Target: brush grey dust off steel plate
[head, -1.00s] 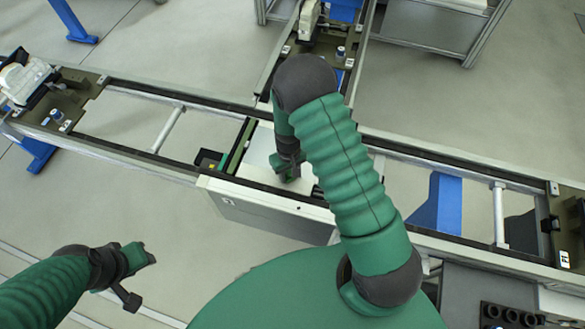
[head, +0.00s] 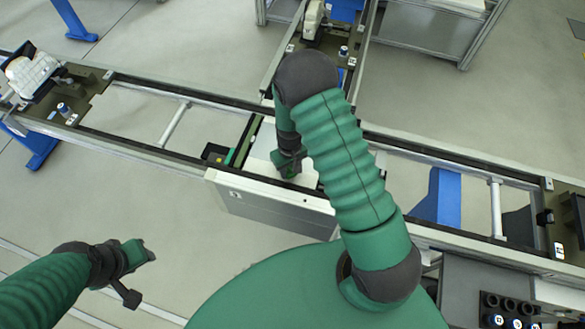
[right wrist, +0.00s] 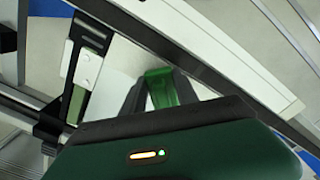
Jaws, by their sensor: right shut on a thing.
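The pale steel plate (head: 264,143) lies in the middle of the line, partly hidden by my right arm. My right gripper (head: 288,170) is low over the plate. In the right wrist view its two dark fingers are shut on a green block-like thing (right wrist: 163,88), seemingly the brush handle. Bristles are hidden, and I cannot tell whether they touch the plate. I cannot make out any grey dust. My left gripper (head: 140,262) hangs at the lower left, away from the line; its jaw state is unclear.
Rails (head: 150,150) run left and right of the plate, with open gaps between them. A pallet with a white part (head: 30,72) stands at the far left. A rack of dark round holders (head: 508,308) is at the lower right. Open floor lies at the lower left.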

